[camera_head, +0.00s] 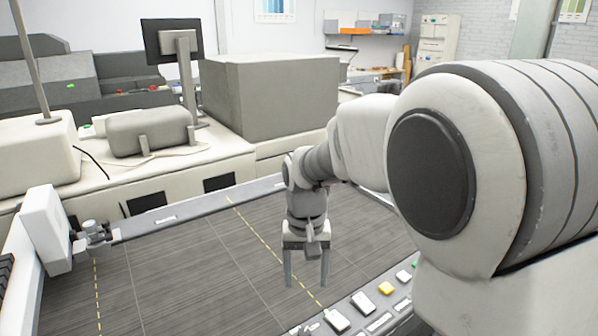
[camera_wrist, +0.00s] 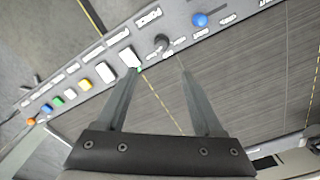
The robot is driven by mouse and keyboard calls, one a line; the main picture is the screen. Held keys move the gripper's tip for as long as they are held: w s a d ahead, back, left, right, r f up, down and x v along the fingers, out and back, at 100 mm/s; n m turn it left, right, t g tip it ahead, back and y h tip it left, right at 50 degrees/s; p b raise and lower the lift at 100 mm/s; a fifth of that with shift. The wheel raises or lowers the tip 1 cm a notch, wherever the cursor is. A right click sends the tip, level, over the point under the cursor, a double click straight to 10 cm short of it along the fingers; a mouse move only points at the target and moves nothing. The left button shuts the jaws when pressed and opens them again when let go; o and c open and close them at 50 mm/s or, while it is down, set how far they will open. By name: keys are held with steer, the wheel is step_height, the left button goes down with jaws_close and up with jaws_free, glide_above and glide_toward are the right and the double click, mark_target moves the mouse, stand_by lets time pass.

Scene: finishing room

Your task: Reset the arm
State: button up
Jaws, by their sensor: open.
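My arm reaches in from the right in the head view. My gripper (camera_head: 306,284) hangs pointing down above a dark grey bed (camera_head: 190,268) with dashed yellow lines. Its two fingers are apart, with nothing between them. In the wrist view my gripper (camera_wrist: 157,82) also shows open and empty, its fingers reaching toward a control strip with buttons (camera_wrist: 72,92). How high the fingertips are above the bed is hard to tell.
The control strip has white, yellow and green buttons (camera_head: 386,288) along the near right edge. A white machine block (camera_head: 45,228) stands at the left. A large grey box (camera_head: 270,95) and a monitor (camera_head: 172,40) stand behind.

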steer(key=s+d+r+t, duration=0.2)
steer(key=s+d+r, duration=0.3)
steer(key=s, duration=0.4)
steer(key=s+d+r+t, duration=0.3)
steer(key=s+d+r, duration=0.1)
steer(key=s+d, duration=0.3)
steer(key=shift+s+d+r, duration=0.2)
steer(key=shift+s+r, duration=0.15)
steer(key=shift+s, duration=0.9)
